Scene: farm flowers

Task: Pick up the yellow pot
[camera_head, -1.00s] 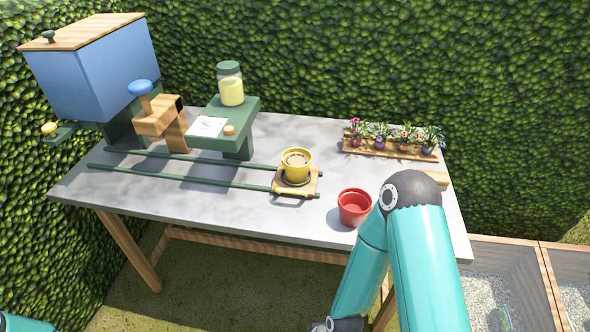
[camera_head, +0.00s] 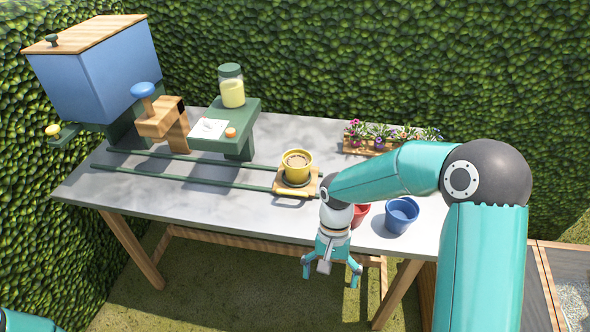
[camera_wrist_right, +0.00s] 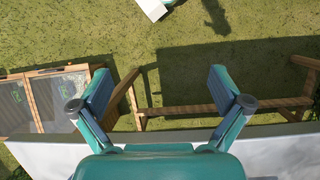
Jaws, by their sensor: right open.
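The yellow pot (camera_head: 297,166) stands upright on a small wooden carriage (camera_head: 291,190) at the right end of the green rails, with brown soil-like filling in it. My right gripper (camera_head: 331,284) hangs in front of the table's front edge, to the lower right of the yellow pot and apart from it. Its fingers are spread and empty. In the right wrist view the open fingers (camera_wrist_right: 158,92) have only grass and table frame beyond them; the yellow pot does not show there. My left gripper is not in view.
A red pot (camera_head: 360,213), partly hidden by my right arm, and a blue pot (camera_head: 401,215) stand right of the carriage. A flower tray (camera_head: 355,149) is behind. A blue hopper (camera_head: 97,72) and a green stand with a jar (camera_head: 232,88) are at left.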

